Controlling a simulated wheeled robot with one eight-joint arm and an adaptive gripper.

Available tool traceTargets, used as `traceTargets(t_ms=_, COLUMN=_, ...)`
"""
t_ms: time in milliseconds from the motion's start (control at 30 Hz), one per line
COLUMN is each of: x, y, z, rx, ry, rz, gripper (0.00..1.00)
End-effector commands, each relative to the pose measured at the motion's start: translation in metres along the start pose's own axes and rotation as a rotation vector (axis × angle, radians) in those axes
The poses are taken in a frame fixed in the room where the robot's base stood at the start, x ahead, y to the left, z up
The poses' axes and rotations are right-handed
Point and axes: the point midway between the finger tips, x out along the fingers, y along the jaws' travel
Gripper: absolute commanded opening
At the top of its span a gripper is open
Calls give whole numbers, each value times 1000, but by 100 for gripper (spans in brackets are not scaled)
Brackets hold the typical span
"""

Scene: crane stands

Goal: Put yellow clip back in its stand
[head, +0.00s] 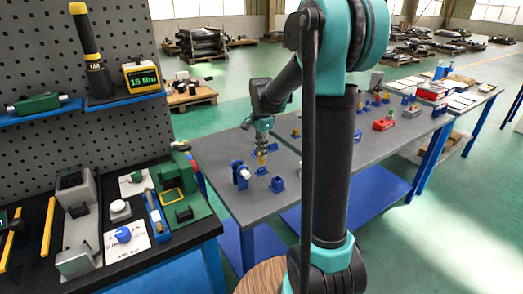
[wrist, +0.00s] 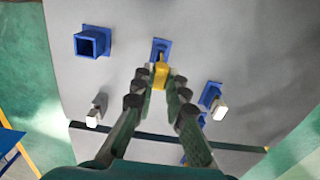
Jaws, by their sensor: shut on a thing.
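The yellow clip (wrist: 161,74) is between the fingertips of my gripper (wrist: 160,84), which is shut on it. In the head view my gripper (head: 262,148) points down over the grey table, with the yellow clip (head: 261,159) at its tip. A blue stand (wrist: 159,47) shows right behind the clip in the wrist view, partly hidden by it. In the head view a bit of blue (head: 261,171) shows just below the clip. I cannot tell whether the clip is inside this stand or just above it.
An empty square blue stand (wrist: 92,42) is to the upper left in the wrist view. A blue holder (wrist: 210,94) with a white part is at right, and a white-ended piece (wrist: 96,110) at left. More blue and yellow items stand along the grey table (head: 222,150).

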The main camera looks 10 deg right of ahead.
Motion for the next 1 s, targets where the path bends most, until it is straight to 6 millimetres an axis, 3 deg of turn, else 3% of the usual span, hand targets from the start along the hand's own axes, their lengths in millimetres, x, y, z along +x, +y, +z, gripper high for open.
traceTargets(t_ms=667, x=25, y=0, z=0, rx=0, ry=0, rz=0, gripper=0)
traceTargets(t_ms=700, x=24, y=0, z=0, rx=0, ry=0, rz=0, gripper=18)
traceTargets(t_ms=833, x=24, y=0, z=0, rx=0, ry=0, rz=0, gripper=34)
traceTargets(t_ms=1000, x=24, y=0, z=0, rx=0, ry=0, rz=0, gripper=37)
